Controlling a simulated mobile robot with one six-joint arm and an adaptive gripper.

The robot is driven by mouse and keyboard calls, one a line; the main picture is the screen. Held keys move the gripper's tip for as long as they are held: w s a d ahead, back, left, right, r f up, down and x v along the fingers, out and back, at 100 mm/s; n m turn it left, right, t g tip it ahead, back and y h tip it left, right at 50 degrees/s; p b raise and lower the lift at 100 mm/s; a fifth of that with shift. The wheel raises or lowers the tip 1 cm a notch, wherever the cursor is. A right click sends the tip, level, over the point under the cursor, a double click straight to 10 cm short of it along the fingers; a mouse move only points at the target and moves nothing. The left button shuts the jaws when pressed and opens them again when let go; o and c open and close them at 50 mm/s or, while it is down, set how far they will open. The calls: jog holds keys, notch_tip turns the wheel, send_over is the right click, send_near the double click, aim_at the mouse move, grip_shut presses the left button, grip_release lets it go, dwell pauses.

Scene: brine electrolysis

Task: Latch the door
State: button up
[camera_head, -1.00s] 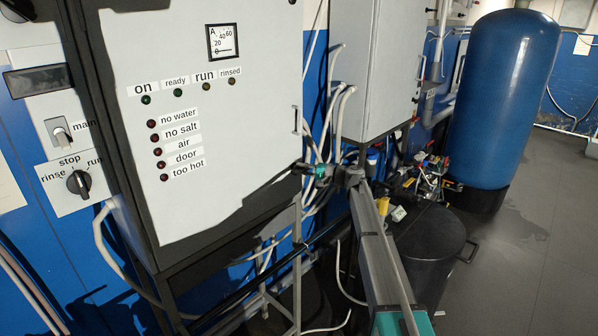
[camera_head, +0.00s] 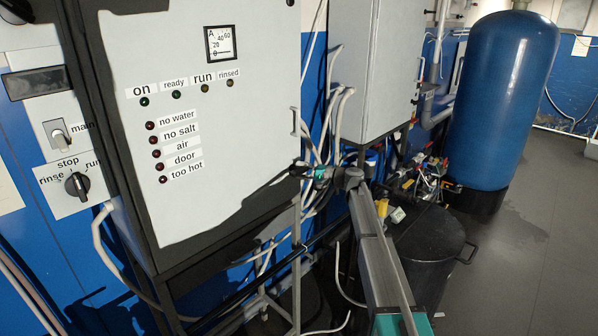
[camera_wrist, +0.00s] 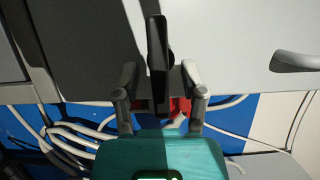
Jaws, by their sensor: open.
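The light grey cabinet door (camera_head: 240,130) carries labelled lamps and a meter. It looks closed or nearly so; its seam is too unclear to tell. A black, bar-shaped latch handle (camera_wrist: 157,65) shows in the wrist view, in front of the grey panel. My gripper (camera_wrist: 160,76) is open, with one finger on each side of the handle's lower part. Gaps show on both sides, so it does not grip the handle. In the head view my gripper (camera_head: 307,171) is at the door's lower right edge, where the black handle cannot be made out.
A metal pull handle (camera_head: 295,121) is on the door's right edge. A second grey cabinet (camera_head: 378,70) stands to the right, with pale hoses (camera_head: 335,110) between them. A black drum (camera_head: 432,250) and a blue tank (camera_head: 505,100) are farther right. Open floor (camera_head: 535,260) lies beyond.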

jog(key=v, duration=1.2)
dwell(0.3)
jog(key=s+d+f+n+g+h+b, duration=0.15)
jog(key=s+f+h, duration=0.25)
jog(key=s+f, duration=0.45)
jog(key=s+d+f+n+g+h, duration=0.15)
jog(key=s+f+h, duration=0.35)
jog(key=s, duration=0.7)
jog(key=s+d+f+g+h+b, duration=0.1)
jog(key=s+d+f+h, duration=0.3)
jog(key=s, duration=0.5)
jog(key=s+d+f+g+h+b, duration=0.1)
jog(key=s+d+f+h, duration=0.3)
jog(key=s+d, duration=0.3)
jog(key=shift+s+f, duration=0.25)
jog(key=shift+s, duration=0.9)
